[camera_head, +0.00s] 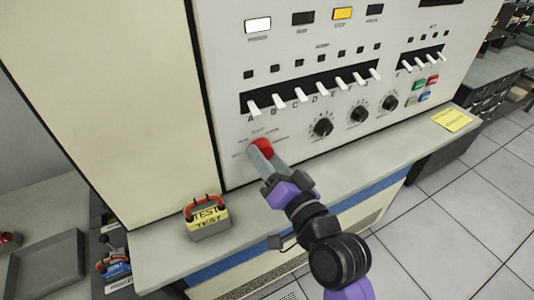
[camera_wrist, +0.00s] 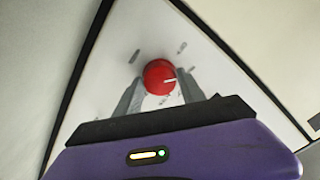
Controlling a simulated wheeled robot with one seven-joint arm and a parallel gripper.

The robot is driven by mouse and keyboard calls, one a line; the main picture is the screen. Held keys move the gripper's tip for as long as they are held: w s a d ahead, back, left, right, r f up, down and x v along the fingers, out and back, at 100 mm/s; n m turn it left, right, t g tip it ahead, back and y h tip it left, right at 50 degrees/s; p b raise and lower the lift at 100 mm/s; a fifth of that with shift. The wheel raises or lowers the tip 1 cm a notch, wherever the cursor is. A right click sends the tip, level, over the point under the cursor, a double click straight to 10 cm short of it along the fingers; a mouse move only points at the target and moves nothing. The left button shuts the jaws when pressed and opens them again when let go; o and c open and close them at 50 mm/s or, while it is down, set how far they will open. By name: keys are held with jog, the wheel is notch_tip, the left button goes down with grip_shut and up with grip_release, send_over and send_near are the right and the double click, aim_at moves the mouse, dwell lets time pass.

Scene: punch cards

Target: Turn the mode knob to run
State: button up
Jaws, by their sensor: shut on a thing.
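The mode knob (camera_head: 264,147) is a round red knob on the lower left of the cream machine panel (camera_head: 228,110). Small printed labels surround it, too small to read for certain. My gripper (camera_head: 260,152) is at the knob, shut on it. In the wrist view the red knob (camera_wrist: 159,77) sits between the two grey fingers of my gripper (camera_wrist: 158,90). A white pointer line on the knob points to the right in that view. The fingers hide part of the knob in the head view.
A grey box labelled TEST with an orange handle (camera_head: 208,222) stands on the ledge (camera_head: 160,245) left of my arm. Black dials (camera_head: 323,127) and a row of white switches (camera_head: 315,92) lie right of and above the knob. A yellow note (camera_head: 452,119) lies at the ledge's right end.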

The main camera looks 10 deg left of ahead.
jog(key=shift+m, duration=0.5)
jog(key=o, duration=1.4)
jog(key=shift+s+d, duration=0.1)
jog(key=b+v, duration=0.2)
jog(key=v, duration=0.5)
jog(key=shift+s+d, duration=0.2)
jog(key=shift+s, duration=0.05)
